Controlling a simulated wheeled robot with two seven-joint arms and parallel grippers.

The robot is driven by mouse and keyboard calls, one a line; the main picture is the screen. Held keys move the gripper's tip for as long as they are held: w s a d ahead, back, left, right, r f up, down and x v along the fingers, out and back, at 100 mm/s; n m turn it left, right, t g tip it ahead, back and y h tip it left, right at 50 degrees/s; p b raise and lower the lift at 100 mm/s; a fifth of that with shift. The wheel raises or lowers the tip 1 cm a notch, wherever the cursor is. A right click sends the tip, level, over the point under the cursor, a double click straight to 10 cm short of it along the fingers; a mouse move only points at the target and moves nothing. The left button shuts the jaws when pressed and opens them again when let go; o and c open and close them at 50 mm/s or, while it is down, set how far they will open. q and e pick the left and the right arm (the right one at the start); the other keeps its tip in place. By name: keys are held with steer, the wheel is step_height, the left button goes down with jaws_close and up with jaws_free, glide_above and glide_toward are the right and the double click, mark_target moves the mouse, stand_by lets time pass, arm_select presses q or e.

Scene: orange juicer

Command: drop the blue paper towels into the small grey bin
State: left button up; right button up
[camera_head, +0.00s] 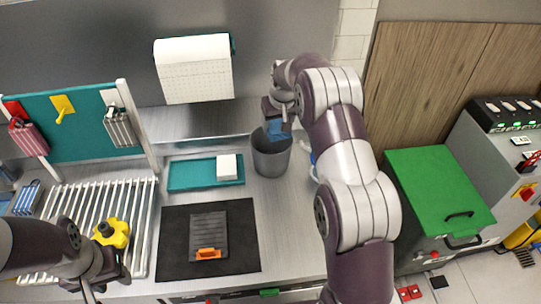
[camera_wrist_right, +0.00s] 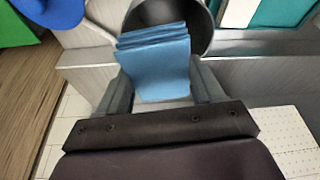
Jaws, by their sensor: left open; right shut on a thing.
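The blue paper towels (camera_head: 279,129) are a folded stack in my right gripper (camera_head: 277,112). In the right wrist view the stack (camera_wrist_right: 157,65) sits between the two fingers of that gripper (camera_wrist_right: 162,88), its folded layers pointing toward the bin. The small grey bin (camera_head: 270,160) stands upright on the counter directly below my right gripper. Its open mouth (camera_wrist_right: 198,14) shows at the top of the wrist view, partly covered by the towels. The towels hang at the bin's opening. My left gripper (camera_head: 97,283) is open at the lower left, away from the towels.
A teal tray (camera_head: 190,176) with a white block (camera_head: 227,167) lies left of the bin. A black mat (camera_head: 180,245) holds a dark board with an orange clip. A white roll (camera_head: 194,68) hangs on the wall behind. A green-lidded box (camera_head: 437,190) stands to the right.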

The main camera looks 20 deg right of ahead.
steer(key=o, duration=1)
steer(key=shift+s, duration=0.1)
steer(key=shift+o, duration=0.2)
steer(key=shift+w, duration=0.2)
steer(key=b+v, duration=0.2)
steer(key=v, duration=0.5)
steer(key=shift+s, duration=0.15)
steer(key=p+v, duration=0.1)
steer(key=v, duration=0.4)
steer(key=shift+r+p, duration=0.3)
